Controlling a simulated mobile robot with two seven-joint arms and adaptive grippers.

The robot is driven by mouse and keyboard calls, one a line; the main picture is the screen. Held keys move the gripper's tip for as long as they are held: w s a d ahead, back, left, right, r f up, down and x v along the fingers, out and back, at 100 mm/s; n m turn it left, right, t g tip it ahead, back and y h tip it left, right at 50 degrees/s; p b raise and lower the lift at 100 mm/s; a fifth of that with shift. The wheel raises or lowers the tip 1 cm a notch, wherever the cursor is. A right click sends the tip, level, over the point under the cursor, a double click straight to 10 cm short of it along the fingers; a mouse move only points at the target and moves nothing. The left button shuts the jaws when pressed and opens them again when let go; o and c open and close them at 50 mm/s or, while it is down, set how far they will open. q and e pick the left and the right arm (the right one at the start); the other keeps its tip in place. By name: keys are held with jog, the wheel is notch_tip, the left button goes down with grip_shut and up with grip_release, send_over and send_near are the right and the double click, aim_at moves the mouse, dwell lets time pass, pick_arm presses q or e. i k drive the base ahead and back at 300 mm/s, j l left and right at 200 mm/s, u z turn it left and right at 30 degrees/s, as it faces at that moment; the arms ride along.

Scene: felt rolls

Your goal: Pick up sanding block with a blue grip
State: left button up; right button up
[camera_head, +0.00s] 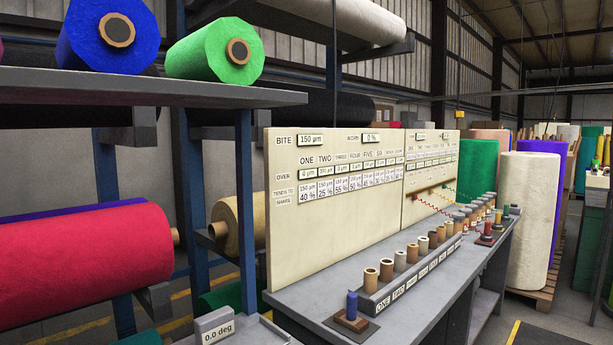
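The sanding block with a blue grip (351,309) stands upright on a dark pad at the near left end of the grey bench (330,290). Its blue cylindrical grip rises from a brown block base. Neither of my grippers shows in the head view.
A row of small rolls (387,269) stands in a labelled holder right behind the block. A cream panel (330,210) with readouts rises along the bench's back. A grey box reading 0.0 deg (215,328) is at the lower left. Felt rolls (90,255) fill the left rack.

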aim_at(347, 318)
jog(key=i+l, duration=0.25)
jog(key=l, duration=0.15)
jog(key=i+l, duration=0.25)
jog(key=l, duration=0.15)
jog(key=i+l, duration=0.25)
jog(key=l, duration=0.15)
jog(key=i+l, duration=0.25)
jog(key=l, duration=0.15)
